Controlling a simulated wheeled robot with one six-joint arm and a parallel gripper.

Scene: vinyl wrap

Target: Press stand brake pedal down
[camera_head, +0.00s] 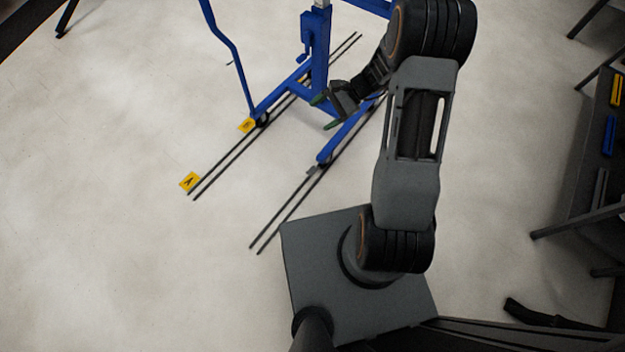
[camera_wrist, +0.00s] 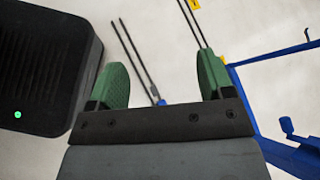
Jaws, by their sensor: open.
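The blue stand (camera_head: 319,60) is upright on the floor at the top middle of the head view, its wheeled legs along dark rails. The end of its nearer leg (camera_head: 325,157) has a small grey part (camera_head: 312,170) beside the wheel; I cannot tell if this is the brake pedal. The stand also shows at the right of the wrist view (camera_wrist: 245,95). My gripper (camera_head: 327,112) is open and empty, its green fingertips apart. In the head view it overlaps the stand's lower frame; contact cannot be told. The wrist view shows both fingers (camera_wrist: 162,80) with floor between them.
Two pairs of dark rails (camera_head: 229,160) run along the pale floor. Yellow markers (camera_head: 189,181) (camera_head: 247,125) lie by the left pair. A dark rack with yellow and blue items (camera_head: 609,135) stands at the right. The floor left of the rails is clear.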

